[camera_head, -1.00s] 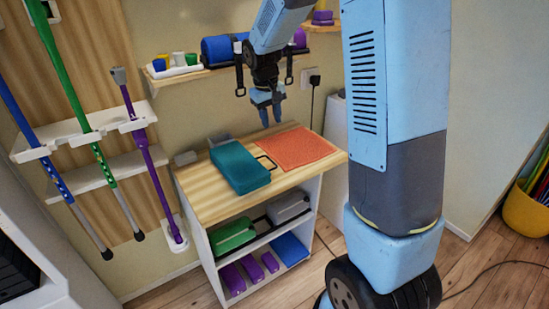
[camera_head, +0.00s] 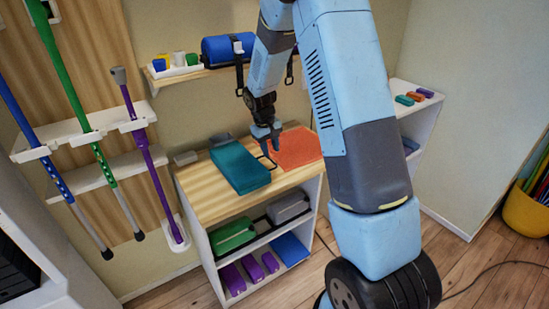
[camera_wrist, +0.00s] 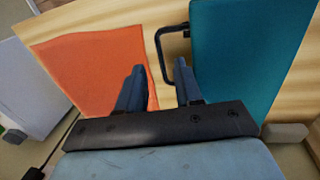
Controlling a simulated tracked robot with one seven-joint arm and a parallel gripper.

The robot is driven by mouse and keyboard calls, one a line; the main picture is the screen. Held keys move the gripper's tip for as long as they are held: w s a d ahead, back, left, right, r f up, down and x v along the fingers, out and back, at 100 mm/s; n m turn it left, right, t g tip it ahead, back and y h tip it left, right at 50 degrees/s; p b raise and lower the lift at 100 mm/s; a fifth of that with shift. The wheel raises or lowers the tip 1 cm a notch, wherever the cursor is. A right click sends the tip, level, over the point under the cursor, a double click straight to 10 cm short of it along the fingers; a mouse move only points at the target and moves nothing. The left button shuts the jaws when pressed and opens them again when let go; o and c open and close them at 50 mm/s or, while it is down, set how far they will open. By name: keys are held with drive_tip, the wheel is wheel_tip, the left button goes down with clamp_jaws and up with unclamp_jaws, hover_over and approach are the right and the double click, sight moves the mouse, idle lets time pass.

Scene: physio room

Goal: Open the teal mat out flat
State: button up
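The teal mat (camera_head: 240,166) lies folded on the wooden top of the shelf unit, with a black handle (camera_head: 268,162) sticking out from its right side. In the wrist view the mat (camera_wrist: 240,55) is at the right and its handle (camera_wrist: 172,31) reaches left from its edge. My gripper (camera_head: 267,141) points down above the handle, to the right of the mat. In the wrist view its two fingers (camera_wrist: 159,82) stand apart with the handle's outer bar seen between them. Nothing is held; I cannot tell the height gap to the handle.
A flat orange mat (camera_head: 297,148) covers the right part of the wooden top (camera_head: 203,190). The top's front left is bare.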

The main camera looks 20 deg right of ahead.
sight(273, 162)
drive_tip(key=shift+w+d+f, duration=0.1)
drive_tip(key=shift+d+f, duration=0.1)
drive_tip(key=shift+f, duration=1)
drive_tip(key=shift+w+d+f, duration=0.1)
drive_tip(key=shift+d+f, duration=0.1)
drive_tip(key=shift+f, duration=0.95)
drive_tip(key=shift+c, duration=0.2)
clamp_jaws()
drive_tip(key=shift+d, duration=0.2)
